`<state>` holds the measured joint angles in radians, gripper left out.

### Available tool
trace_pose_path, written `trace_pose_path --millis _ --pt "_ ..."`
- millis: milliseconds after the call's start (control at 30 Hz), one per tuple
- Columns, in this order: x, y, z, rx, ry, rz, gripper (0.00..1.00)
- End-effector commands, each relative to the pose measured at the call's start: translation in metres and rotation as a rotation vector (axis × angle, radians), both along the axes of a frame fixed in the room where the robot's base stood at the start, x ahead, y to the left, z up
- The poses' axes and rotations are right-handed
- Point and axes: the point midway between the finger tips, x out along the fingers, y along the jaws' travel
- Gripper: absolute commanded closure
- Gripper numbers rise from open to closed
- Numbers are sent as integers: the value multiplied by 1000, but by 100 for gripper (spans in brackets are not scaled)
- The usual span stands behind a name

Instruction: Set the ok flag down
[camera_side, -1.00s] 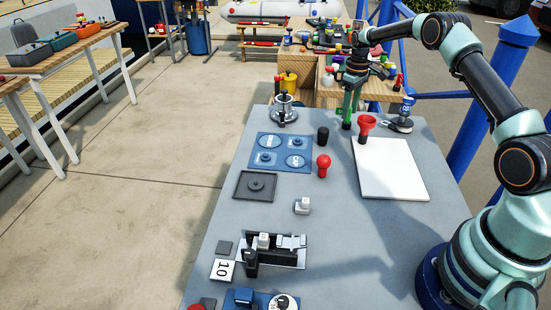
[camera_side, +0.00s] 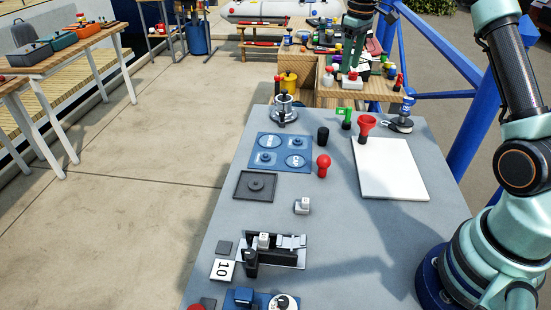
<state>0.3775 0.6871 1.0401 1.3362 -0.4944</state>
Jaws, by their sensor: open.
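The ok flag (camera_side: 345,117) is a small green flag with a pale mark on it. It stands upright near the far edge of the grey table top, between a black cylinder and a red funnel-shaped piece. My gripper (camera_side: 352,62) is at the top of the view, above and apart from the flag. It is open, and no flag is in it. Its tips are hard to make out against the cluttered bench behind.
The black cylinder (camera_side: 323,137) and the red funnel-shaped piece (camera_side: 366,126) stand close on either side of the flag. A white board (camera_side: 390,170) lies to the right. A red knob (camera_side: 323,165) and a blue panel (camera_side: 282,150) are to the left.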

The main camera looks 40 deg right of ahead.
Motion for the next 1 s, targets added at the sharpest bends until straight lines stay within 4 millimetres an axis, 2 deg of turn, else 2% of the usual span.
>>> trace_pose_path --millis 33,200,333,467,667,800,1000 --pt "-6 15 17 -7 -24 0 49" --pt "-32 59 52 -18 -97 -20 49" --pt "-59 91 70 -21 -153 -35 49" --pt "-90 120 80 -16 -209 -49 49" --pt "-143 159 79 4 -297 -70 49" --pt "-178 179 67 25 -353 -85 49" --pt "-209 196 47 52 -407 -100 49"
